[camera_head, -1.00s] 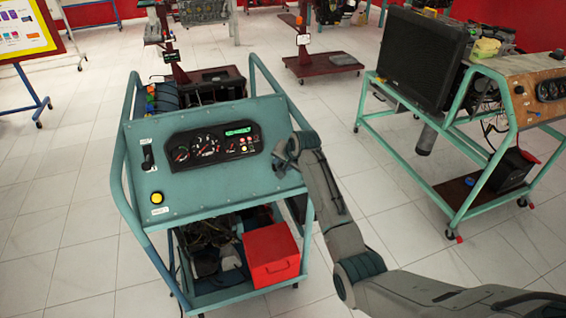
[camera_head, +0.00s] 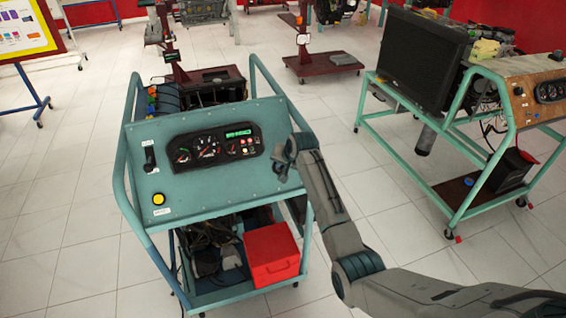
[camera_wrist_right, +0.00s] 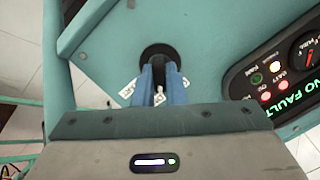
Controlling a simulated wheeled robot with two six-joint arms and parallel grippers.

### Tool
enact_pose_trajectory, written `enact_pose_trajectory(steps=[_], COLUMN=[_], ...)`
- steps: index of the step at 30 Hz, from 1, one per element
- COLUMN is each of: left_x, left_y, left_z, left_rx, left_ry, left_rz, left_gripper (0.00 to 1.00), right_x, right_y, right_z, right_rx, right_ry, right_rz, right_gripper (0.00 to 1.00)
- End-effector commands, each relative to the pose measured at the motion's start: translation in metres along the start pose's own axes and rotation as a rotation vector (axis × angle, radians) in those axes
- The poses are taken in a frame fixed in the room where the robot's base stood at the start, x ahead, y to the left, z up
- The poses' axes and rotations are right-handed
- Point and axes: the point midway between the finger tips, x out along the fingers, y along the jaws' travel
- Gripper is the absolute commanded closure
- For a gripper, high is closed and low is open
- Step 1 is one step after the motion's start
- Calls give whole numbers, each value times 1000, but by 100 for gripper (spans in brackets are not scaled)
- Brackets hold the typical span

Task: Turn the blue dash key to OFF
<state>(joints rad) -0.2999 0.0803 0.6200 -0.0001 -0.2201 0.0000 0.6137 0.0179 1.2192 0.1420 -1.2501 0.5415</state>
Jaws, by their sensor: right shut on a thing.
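The blue dash panel (camera_head: 215,188) stands on a teal wheeled frame left of centre in the head view. My right gripper (camera_head: 282,172) is at the panel's right end. In the right wrist view its two blue fingers (camera_wrist_right: 161,88) are shut on the dark dash key (camera_wrist_right: 159,72), in front of a round black switch base (camera_wrist_right: 158,51). Small white labels (camera_wrist_right: 127,89) sit around the switch, too small to read. The fingers cover most of the key, so its exact angle is unclear. In the head view the gripper hides the key. My left gripper is not in view.
A gauge cluster (camera_head: 212,148) with a green display lies left of my gripper; the wrist view reads "NO FAULT". A black lever (camera_head: 149,157) and yellow button (camera_head: 158,198) are at the panel's left. A red box (camera_head: 271,255) sits below. Another trainer (camera_head: 487,180) stands right.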

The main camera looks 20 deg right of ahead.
Motion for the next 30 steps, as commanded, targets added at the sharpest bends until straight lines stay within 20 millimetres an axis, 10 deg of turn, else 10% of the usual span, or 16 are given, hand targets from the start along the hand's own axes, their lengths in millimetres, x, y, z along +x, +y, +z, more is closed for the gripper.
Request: enact_pose_trajectory(steps=[30], left_x=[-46], left_y=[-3], left_z=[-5], left_rx=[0], left_ry=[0], left_rz=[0], left_gripper=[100], right_x=[-1], right_y=[-4], right_z=[0], right_rx=[-619], right_ry=[2], right_rz=[105], right_gripper=[100])
